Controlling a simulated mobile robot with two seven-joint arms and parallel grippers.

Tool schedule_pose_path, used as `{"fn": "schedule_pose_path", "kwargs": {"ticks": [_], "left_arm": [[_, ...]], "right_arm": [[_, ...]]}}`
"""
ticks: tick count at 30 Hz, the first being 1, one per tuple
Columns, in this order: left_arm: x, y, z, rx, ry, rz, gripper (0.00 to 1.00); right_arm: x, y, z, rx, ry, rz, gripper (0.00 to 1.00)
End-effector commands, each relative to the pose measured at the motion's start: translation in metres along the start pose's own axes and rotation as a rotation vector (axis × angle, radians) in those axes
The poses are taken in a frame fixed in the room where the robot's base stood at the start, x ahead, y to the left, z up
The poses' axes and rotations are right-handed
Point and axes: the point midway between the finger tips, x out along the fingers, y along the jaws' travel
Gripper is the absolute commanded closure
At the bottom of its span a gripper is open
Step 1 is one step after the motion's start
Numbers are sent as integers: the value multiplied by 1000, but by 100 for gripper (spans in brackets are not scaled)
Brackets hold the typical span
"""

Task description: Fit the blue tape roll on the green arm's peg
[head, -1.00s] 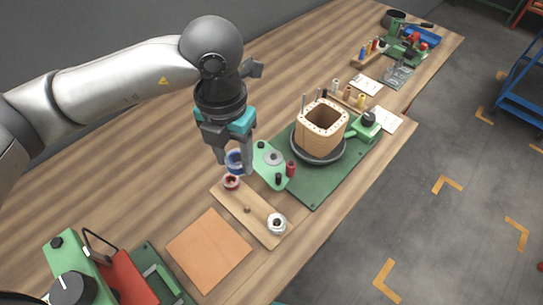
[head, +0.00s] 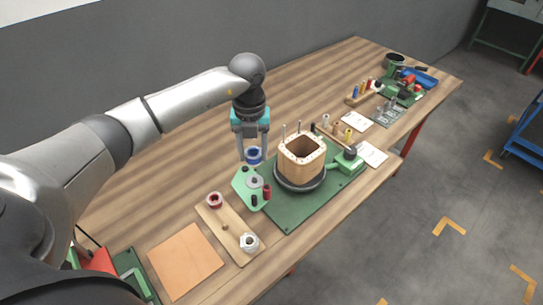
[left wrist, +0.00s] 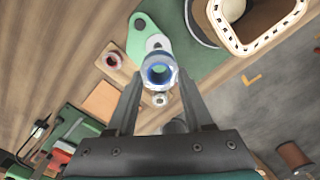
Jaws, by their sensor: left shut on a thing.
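The blue tape roll (head: 254,158) is held between the fingertips of my left gripper (head: 254,148), above the table just behind the green arm. In the left wrist view the blue roll (left wrist: 158,72) sits between the fingers of the left gripper (left wrist: 160,84), its hole facing the camera. The green arm (head: 243,192) extends from the green base, with a grey disc and small dark and red posts around it. In the left wrist view the green arm (left wrist: 140,28) lies beyond the roll. I cannot make out its peg clearly. My right gripper is out of view.
A wooden board (head: 228,228) carries a red roll (head: 215,200) and a white roll (head: 249,242). A wooden coil former (head: 301,158) with upright rods stands on the green base (head: 300,212). An orange sheet (head: 185,261) lies nearby. The table behind the gripper is clear.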

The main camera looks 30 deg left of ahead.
Motion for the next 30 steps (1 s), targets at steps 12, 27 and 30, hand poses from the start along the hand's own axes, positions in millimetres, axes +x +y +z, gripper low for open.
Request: {"fn": "schedule_pose_path", "kwargs": {"ticks": [12,27,30], "left_arm": [[25,2,1,-8,2,1,100],[59,2,1,-6,0,1,100],[59,2,1,-6,0,1,100]], "right_arm": [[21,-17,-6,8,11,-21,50],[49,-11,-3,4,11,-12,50],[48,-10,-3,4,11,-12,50]]}}
